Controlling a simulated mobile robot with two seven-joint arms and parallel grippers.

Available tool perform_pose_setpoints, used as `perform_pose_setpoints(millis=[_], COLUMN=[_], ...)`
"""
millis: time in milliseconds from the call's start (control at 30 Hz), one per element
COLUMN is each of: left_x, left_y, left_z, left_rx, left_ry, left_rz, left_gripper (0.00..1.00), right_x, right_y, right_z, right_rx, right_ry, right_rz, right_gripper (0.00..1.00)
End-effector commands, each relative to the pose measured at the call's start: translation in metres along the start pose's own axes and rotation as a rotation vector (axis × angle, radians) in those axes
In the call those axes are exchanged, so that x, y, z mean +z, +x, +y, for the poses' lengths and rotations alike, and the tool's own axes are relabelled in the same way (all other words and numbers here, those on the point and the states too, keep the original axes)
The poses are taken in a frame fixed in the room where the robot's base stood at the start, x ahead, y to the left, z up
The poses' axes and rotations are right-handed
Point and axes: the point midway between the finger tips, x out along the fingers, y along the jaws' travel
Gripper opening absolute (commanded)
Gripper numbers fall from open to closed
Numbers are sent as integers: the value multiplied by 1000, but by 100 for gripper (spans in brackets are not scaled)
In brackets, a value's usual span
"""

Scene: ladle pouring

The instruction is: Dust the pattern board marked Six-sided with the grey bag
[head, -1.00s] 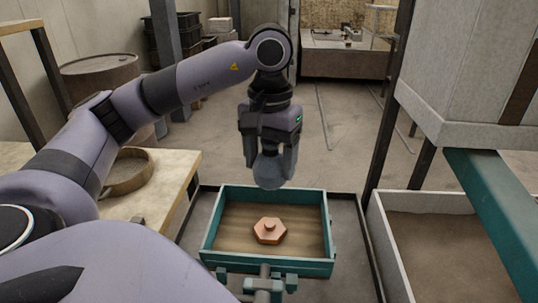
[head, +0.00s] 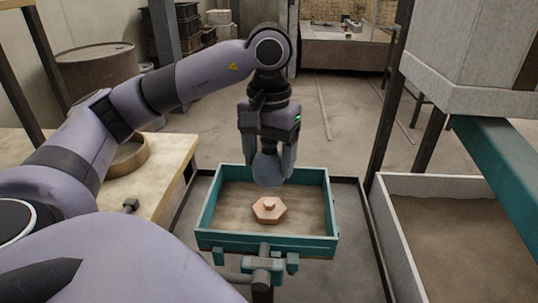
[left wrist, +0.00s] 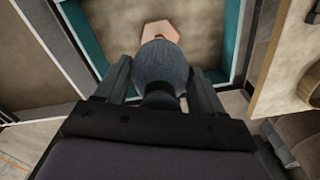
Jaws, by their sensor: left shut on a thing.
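My left gripper (head: 268,150) is shut on the grey bag (head: 267,169) and holds it above the far part of a teal-walled frame. The bag hangs down between the fingers and also shows in the left wrist view (left wrist: 160,68). A six-sided, copper-coloured pattern (head: 268,210) with a small round knob lies on the board (head: 225,215) inside the frame. In the left wrist view the pattern (left wrist: 160,29) is partly hidden behind the bag. The bag is apart from the pattern in the head view. My right gripper is not in view.
The teal frame (head: 318,243) has raised walls around the board. A bench (head: 165,179) with a round sieve (head: 128,158) stands at the left. A sand-filled bin (head: 402,235) is at the right, below a pale hopper (head: 470,92).

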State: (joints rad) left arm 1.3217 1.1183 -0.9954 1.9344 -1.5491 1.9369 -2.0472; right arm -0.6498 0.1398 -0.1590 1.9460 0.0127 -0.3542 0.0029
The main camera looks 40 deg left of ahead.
Motion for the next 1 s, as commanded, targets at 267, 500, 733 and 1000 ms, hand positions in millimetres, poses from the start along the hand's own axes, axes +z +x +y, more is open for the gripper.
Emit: perform_pose_setpoints(millis=[267,500,733,1000], left_x=[0,0,0,0], left_y=[-49,-29,4,-20], left_z=[0,0,0,0], left_rx=[1,1,1,2], left_ry=[-2,-1,-1,-1], left_rz=[2,0,1,2], left_gripper=[37,37,37,37], right_x=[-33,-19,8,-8], right_y=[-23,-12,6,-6], right_z=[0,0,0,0], right_rx=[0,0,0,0], right_ry=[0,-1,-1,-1], right_rz=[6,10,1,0], right_gripper=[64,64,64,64])
